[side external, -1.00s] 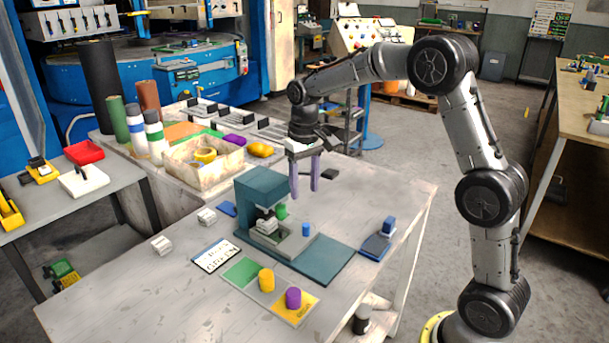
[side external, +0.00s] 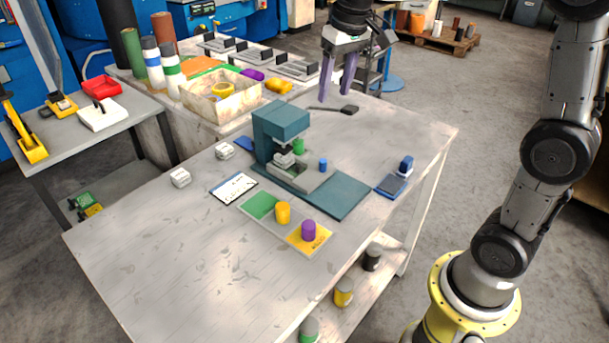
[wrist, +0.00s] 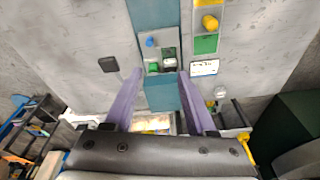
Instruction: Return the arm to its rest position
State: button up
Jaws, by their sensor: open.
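My gripper (side external: 337,98) is open and empty, its two purple fingers pointing down above the far part of the grey table (side external: 150,270). In the wrist view my gripper (wrist: 159,73) has nothing between its fingers. The teal press (side external: 281,119) stands to its left and below in the side view. A green cylinder (side external: 298,146) is at the press, partly hidden. A blue cylinder (side external: 323,165) stands beside it, and also shows in the wrist view (wrist: 150,41). A yellow cylinder (side external: 283,212) and a purple cylinder (side external: 308,231) stand on a green-and-yellow plate (side external: 261,205).
A blue pad with a block (side external: 390,186) lies at the table's right edge. A white card (side external: 233,189) and white blocks (side external: 180,178) lie left of the plate. A dark handled tool (side external: 349,109) lies near below my gripper. A bin (side external: 220,105) stands behind. The table's front left is clear.

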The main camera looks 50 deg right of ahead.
jog(key=s+a+n+t, duration=0.1)
jog(key=s+a+t, duration=0.1)
jog(key=s, duration=0.7)
jog(key=s+a+n+t, duration=0.1)
jog(key=s+a, duration=0.2)
jog(key=s, duration=0.6)
jog(key=s+f, duration=0.4)
jog(key=f, duration=0.1)
jog(key=shift+n, duration=0.4)
